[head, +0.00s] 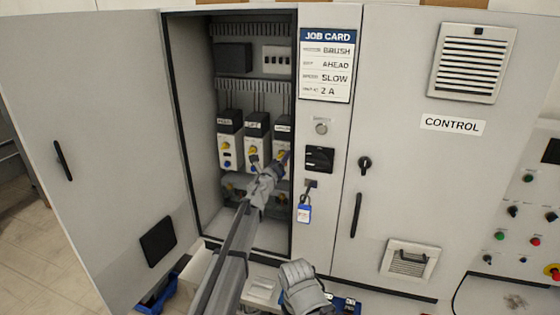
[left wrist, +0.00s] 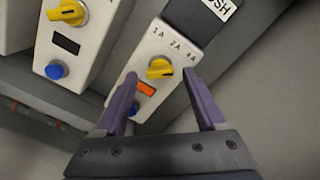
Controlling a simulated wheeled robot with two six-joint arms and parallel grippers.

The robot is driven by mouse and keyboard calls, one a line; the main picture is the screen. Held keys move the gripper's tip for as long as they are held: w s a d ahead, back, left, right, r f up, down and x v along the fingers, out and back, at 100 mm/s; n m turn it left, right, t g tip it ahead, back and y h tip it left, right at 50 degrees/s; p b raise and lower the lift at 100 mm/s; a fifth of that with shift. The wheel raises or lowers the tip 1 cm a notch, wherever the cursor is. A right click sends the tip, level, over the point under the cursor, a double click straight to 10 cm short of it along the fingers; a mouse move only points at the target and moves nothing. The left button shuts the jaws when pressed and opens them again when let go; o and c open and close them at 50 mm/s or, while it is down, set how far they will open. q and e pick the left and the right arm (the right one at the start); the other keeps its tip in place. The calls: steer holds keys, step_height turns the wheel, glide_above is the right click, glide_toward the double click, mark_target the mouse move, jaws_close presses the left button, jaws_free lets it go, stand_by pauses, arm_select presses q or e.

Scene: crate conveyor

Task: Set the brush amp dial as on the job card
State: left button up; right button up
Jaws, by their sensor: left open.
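The job card (head: 325,68) reads brush, ahead, slow and 2 A. The brush module (head: 282,133) is the rightmost of three white modules in the open cabinet; my left arm partly covers it. In the left wrist view its yellow amp dial (left wrist: 160,68) has marks 1 A, 2 A and 4 A. The dial's grip bar lies roughly level in that picture; I cannot tell which mark it points to. My left gripper (left wrist: 159,78) is open, its purple fingers on either side of the dial, with no clear contact. A grey part at the bottom centre appears to be my right gripper (head: 302,285); its jaws are unclear.
An orange lit window (left wrist: 146,89) sits below the dial. Another module's yellow dial (left wrist: 67,12) and blue button (left wrist: 57,70) are to the left. The open cabinet door (head: 100,150) stands left.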

arm_select(q)
steer(key=shift+c, duration=0.3)
jaws_close()
stand_by(0.3)
